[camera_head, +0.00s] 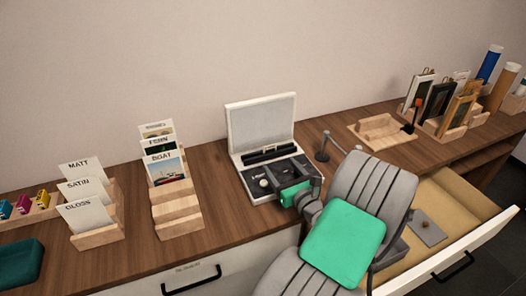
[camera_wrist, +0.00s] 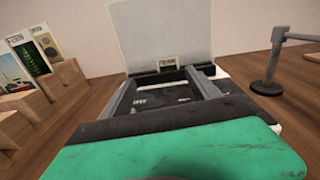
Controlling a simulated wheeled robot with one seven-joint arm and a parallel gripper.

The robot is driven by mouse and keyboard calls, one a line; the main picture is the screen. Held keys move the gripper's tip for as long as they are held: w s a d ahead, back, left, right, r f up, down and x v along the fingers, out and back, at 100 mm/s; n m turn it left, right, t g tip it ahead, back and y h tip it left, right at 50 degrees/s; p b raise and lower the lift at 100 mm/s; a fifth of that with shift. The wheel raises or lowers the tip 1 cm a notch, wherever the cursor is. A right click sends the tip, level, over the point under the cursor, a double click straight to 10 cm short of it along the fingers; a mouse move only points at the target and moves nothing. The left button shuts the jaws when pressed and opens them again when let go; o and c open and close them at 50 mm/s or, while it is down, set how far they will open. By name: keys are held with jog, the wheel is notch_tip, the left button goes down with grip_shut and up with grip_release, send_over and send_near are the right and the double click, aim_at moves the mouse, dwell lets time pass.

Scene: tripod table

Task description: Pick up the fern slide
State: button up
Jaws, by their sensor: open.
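A card labelled FERN (camera_head: 158,140) stands in the stepped wooden rack, behind the BOAT card (camera_head: 166,170) and in front of another card. In the wrist view the fern card (camera_wrist: 32,58) shows a green leaf at the far left. A small labelled piece (camera_head: 271,148) sits in the dark slot of the light viewer (camera_head: 262,115). It also shows in the wrist view (camera_wrist: 166,63), but its label is too small to read surely. My gripper (camera_head: 282,172) is over the viewer's dark base. In the wrist view its fingers (camera_wrist: 165,86) are apart with nothing held between them.
A rack with MATT, SATIN and GLOSS cards (camera_head: 97,237) stands at the left. A post (camera_head: 322,150) stands right of the viewer. A wooden tray (camera_head: 380,131) and frame rack (camera_head: 455,125) are farther right. An open drawer (camera_head: 470,238) is at the right.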

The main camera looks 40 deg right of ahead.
aim_at(270, 146)
jog(key=shift+m+h, duration=0.3)
jog(key=shift+m, duration=0.2)
jog(key=x, duration=0.7)
jog(key=d+x, duration=0.1)
jog(key=x, duration=0.3)
jog(key=shift+w+d+r, duration=0.1)
jog(key=shift+r, duration=0.1)
jog(key=c, duration=1.4)
